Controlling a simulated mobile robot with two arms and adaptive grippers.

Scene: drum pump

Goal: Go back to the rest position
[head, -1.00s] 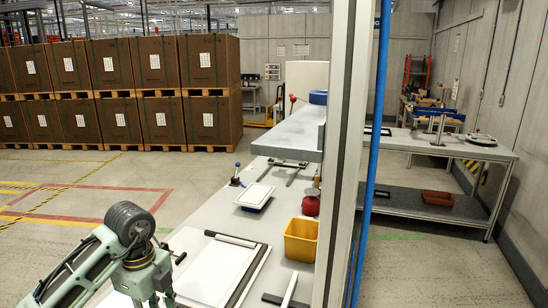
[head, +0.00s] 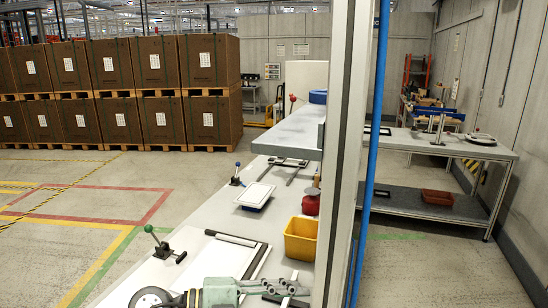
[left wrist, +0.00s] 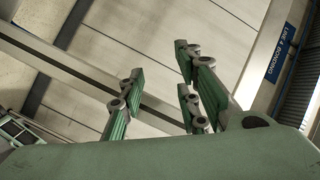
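My left arm shows at the bottom of the head view, low over or in front of the near end of the long workbench (head: 205,212). My left gripper (head: 292,291) is pale green there, with its fingers pointing right. In the left wrist view its green fingers (left wrist: 160,78) are spread apart, with nothing between them. Behind them are only wall panels and a blue sign (left wrist: 280,53). My right gripper is in neither view.
The bench holds a white board in a dark frame (head: 214,262), a green-knobbed lever (head: 157,240), a white tablet-like plate (head: 256,194) and a yellow bin (head: 300,238). A post (head: 341,150) and blue pipe (head: 373,150) stand right of it. Open floor (head: 60,250) lies left.

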